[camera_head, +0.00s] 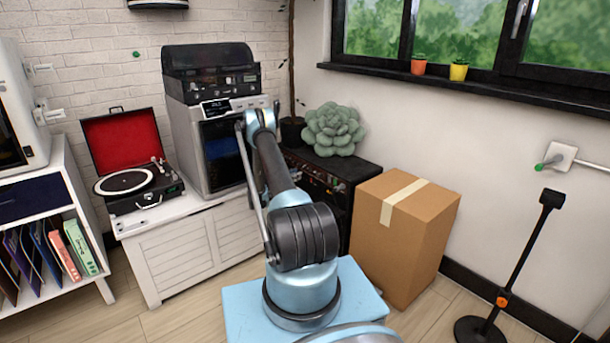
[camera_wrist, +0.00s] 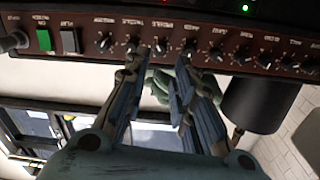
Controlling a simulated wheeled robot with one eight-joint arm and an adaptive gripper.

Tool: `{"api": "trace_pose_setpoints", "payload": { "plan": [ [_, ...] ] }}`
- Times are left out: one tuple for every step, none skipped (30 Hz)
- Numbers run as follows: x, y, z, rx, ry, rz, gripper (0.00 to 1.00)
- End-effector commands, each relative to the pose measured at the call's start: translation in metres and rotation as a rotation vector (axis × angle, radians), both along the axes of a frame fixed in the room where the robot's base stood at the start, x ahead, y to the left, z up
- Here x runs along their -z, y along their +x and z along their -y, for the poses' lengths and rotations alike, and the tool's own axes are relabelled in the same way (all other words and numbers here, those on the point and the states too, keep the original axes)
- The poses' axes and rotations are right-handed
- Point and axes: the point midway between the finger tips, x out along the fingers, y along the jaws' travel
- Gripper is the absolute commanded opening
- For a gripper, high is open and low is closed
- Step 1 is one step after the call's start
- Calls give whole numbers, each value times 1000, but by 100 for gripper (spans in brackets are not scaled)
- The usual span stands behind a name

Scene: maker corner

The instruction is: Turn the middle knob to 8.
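The dark amplifier panel (camera_wrist: 85,20) runs along the top of the wrist view, upside down, with a row of black knobs. My gripper (camera_wrist: 161,52) is open below it, its two fingertips apart near the panel. One knob, likely the middle knob (camera_wrist: 160,46), shows between the fingertips, with no clear contact. The labels are inverted and too blurred to read, so its setting cannot be told. In the head view the black amplifier (camera_head: 325,185) stands behind my arm, and my gripper is hidden there.
A green switch (camera_wrist: 44,40) and a grey switch (camera_wrist: 70,40) sit left of the knobs in the wrist view. In the head view a succulent (camera_head: 335,130) stands on the amplifier. A cardboard box (camera_head: 405,225) stands right of it, and a white cabinet (camera_head: 180,255) stands left.

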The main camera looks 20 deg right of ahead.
Motion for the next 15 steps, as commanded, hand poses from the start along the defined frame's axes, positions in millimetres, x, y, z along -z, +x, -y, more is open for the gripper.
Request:
{"api": "trace_pose_setpoints", "payload": {
  "plan": [
    [0, 3, 10, 2, 0, 0, 24],
    [0, 4, 15, 2, 0, 0, 24],
    [0, 6, 22, 2, 0, 0, 24],
    [0, 8, 27, 2, 0, 0, 24],
    [0, 10, 32, 2, 0, 0, 24],
    [0, 12, 38, 2, 0, 0, 24],
    [0, 13, 43, 2, 0, 0, 24],
    [0, 15, 47, 2, 0, 0, 24],
    [0, 16, 52, 2, 0, 0, 24],
    [0, 18, 55, 1, 0, 0, 24],
    [0, 19, 59, 1, 0, 0, 24],
    [0, 20, 63, 1, 0, 0, 24],
    [0, 21, 65, 1, 0, 0, 24],
    [0, 22, 68, 1, 0, 0, 24],
    [0, 23, 70, 1, 0, 0, 24]
  ]
}}
